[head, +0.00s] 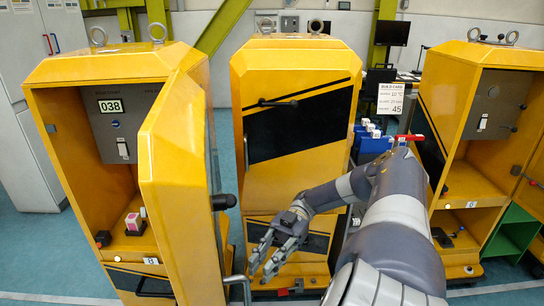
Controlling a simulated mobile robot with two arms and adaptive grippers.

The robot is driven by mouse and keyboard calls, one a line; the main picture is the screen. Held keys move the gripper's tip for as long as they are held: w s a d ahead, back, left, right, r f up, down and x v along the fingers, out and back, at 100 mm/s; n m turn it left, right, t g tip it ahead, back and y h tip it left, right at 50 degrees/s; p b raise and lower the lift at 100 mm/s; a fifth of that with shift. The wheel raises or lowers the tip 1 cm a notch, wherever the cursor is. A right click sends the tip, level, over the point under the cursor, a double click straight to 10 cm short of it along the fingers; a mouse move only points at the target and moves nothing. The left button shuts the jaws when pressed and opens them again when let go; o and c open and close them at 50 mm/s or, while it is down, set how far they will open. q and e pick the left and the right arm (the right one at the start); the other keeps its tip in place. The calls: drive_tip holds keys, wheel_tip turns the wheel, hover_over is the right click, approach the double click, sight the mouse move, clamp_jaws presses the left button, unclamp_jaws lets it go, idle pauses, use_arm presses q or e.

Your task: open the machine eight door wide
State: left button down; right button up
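The left yellow machine (52,140) has a small white label (151,261) that looks like an 8, though it is hard to read. Its door (180,190) stands partly open, swung out towards me on the right side of the opening. A dark handle (223,201) sticks out from the door's right side. My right gripper (263,270) is to the right of this door, in front of the middle machine. Its fingers are apart with nothing between them, and it appears clear of the door. My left gripper is out of view.
The middle machine (290,75) is closed and stands close to the right of the open door. The right machine (450,90) is open, with a green bin (510,235) beside it. A sign (391,99) and blue boxes (370,145) are between them. Blue floor shows at lower left.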

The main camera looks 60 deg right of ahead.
drive_tip(key=shift+d, duration=1.95)
drive_tip(key=shift+r, duration=0.1)
